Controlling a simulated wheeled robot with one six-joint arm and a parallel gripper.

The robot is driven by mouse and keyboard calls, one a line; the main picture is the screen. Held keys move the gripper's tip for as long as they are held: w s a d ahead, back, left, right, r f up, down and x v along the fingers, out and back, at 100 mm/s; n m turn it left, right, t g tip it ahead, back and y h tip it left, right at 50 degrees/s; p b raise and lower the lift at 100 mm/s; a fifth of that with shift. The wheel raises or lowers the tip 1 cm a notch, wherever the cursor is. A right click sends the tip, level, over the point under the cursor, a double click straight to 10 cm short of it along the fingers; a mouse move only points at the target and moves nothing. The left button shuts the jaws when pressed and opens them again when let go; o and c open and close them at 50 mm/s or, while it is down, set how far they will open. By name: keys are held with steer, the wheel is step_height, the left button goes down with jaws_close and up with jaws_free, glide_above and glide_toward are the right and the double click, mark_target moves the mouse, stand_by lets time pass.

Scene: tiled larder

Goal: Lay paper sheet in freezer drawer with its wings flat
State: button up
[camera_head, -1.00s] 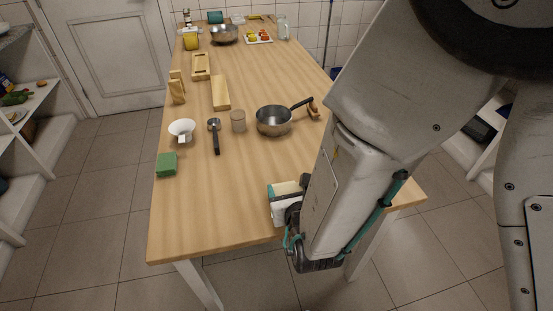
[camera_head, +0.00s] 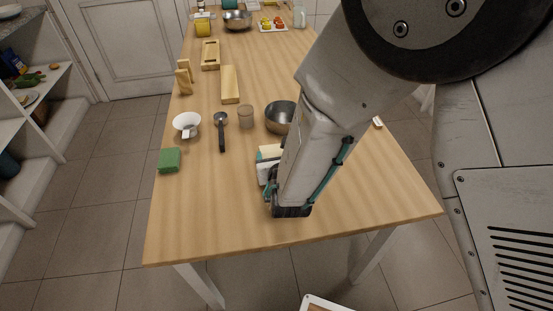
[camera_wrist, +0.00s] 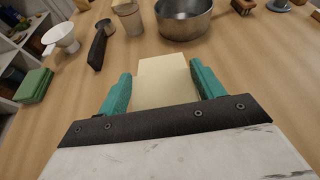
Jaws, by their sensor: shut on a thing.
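A cream, flat-faced piece, which looks like the paper sheet (camera_wrist: 163,80), sits between the two teal fingers of my gripper (camera_wrist: 160,72) in the wrist view. My gripper is shut on it, with a finger against each side. In the head view the sheet's pale top (camera_head: 269,152) shows just beyond my gripper (camera_head: 268,166), over the near part of the table. My wrist and arm hide much of it there. I cannot tell whether its wings are flat or folded. No freezer drawer can be made out.
The near left tabletop is clear. A white-rimmed thing (camera_head: 318,299) shows below the table.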

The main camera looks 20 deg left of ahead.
steer(key=f, duration=0.2)
steer(key=shift+w+d+f, duration=0.2)
steer(key=shift+d+f, duration=0.1)
steer(key=shift+f, duration=0.1)
steer(key=o, duration=1.9)
